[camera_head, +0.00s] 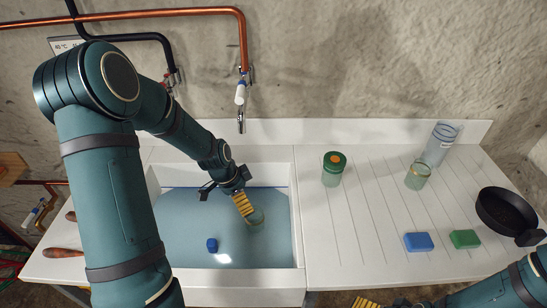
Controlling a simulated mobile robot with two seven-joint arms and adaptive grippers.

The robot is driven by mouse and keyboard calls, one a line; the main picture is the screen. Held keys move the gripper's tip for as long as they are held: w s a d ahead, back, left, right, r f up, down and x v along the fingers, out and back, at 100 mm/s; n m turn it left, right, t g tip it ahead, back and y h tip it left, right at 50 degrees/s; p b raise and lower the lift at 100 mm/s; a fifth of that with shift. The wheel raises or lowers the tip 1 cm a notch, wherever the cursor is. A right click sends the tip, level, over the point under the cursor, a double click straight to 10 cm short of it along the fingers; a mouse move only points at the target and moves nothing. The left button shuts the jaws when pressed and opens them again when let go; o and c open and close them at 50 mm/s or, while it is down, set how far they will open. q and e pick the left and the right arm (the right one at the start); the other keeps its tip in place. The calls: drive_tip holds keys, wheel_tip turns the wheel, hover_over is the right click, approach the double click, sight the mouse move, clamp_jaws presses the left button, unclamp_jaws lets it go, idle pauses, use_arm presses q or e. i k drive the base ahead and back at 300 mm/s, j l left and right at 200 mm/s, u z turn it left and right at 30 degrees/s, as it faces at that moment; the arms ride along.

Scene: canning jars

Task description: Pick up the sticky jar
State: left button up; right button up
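My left gripper (243,204) reaches down into the sink, with its yellow ribbed finger at a pale glass jar (257,218) in the water. The finger overlaps the jar in the picture; I cannot tell whether the gripper holds it. A jar with a green lid and orange centre (333,169) stands on the drainboard right of the sink. An open, empty-looking glass jar (418,176) stands farther right. No label or residue shows which jar is sticky. My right gripper (366,302) is cut off at the bottom edge; only yellow finger parts show.
The sink (170,252) holds bluish water and a small dark blue object (212,245). A tall clear container (438,144), black pan (507,211), blue sponge (419,242) and green sponge (465,239) are on the drainboard (345,230). The tap (240,95) is above the sink.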

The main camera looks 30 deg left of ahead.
sight(416, 177)
drive_tip(key=k+l, duration=0.8)
drive_tip(key=l, duration=0.1)
